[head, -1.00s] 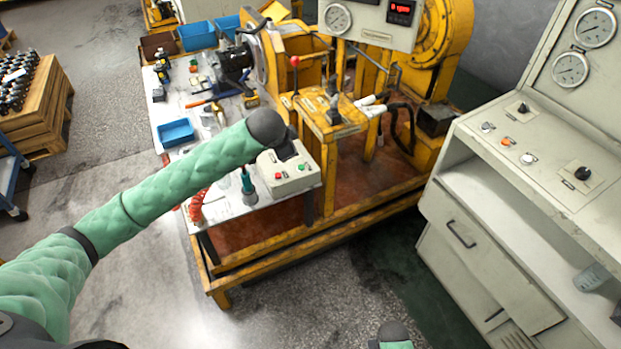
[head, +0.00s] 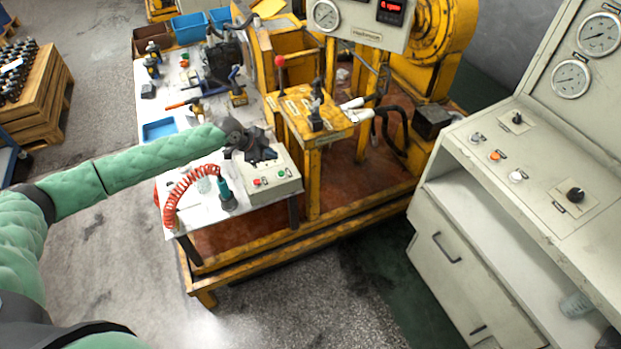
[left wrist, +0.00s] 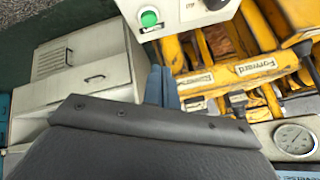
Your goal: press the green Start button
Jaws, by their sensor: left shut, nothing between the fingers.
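The green Start button (head: 281,173) sits on top of a pale control box (head: 287,188), to the right of a red button (head: 257,182). In the left wrist view the green button (left wrist: 149,18) shows large near the top edge, on the pale box (left wrist: 180,14). My left gripper (head: 268,156) is over the back of the box, beyond the buttons in the head view, and apart from the green button. Its closed bluish fingers (left wrist: 162,86) show in the left wrist view, empty, below the button in the picture. My right gripper is not in view.
A teal tool (head: 226,192) with a coiled red hose (head: 178,197) stands left of the box. A yellow stand with levers (head: 312,112) rises close behind and right. A grey console (head: 540,170) stands at the right. The floor in front is clear.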

